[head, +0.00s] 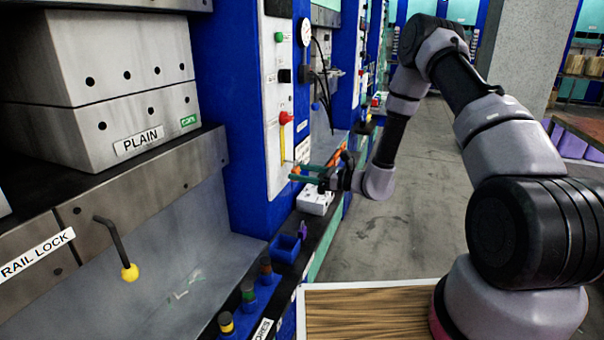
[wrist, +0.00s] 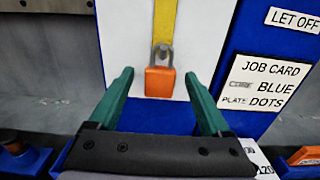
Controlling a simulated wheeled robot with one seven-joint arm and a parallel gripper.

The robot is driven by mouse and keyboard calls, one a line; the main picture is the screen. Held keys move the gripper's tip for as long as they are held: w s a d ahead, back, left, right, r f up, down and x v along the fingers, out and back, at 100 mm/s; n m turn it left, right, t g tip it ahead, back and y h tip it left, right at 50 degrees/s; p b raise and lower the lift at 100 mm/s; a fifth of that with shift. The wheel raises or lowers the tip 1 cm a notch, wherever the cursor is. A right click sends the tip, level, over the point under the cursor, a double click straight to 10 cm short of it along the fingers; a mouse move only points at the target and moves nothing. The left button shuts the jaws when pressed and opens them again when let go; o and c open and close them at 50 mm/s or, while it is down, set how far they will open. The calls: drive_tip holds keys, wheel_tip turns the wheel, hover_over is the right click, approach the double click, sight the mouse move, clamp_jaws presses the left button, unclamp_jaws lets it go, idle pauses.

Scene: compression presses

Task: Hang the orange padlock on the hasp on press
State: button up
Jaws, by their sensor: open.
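The orange padlock (wrist: 160,82) is upright in the wrist view, with its grey shackle up at the lower end of a yellow strip (wrist: 164,22) on the white press panel. The shackle appears to pass through or lie over the strip's end; I cannot tell which. My gripper (wrist: 159,73) is open, with one green finger on each side of the padlock and a visible gap to both. In the head view my gripper (head: 299,172) is at the panel's lower edge. A small orange patch there seems to be the padlock, mostly hidden by the fingers.
A white box (head: 315,200) and blue holders (head: 284,246) stand on the ledge below. A job card (wrist: 262,84) is right of the padlock. The aisle floor (head: 415,230) is clear.

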drive_tip(key=v, duration=1)
drive_tip(key=s+r+n+g+h, duration=0.5)
drive_tip(key=s+r+n+g, duration=0.5)
drive_tip(key=r, duration=0.8)
drive_tip(key=s+d+r+n+t+h, duration=0.8)
drive_tip(key=s+d+r+t+h, duration=0.1)
drive_tip(key=s+d+r, duration=0.4)
drive_tip(key=shift+s+d+r+t+h, duration=0.25)
drive_tip(key=shift+s+r+t, duration=0.55)
drive_tip(key=shift+s, duration=0.4)
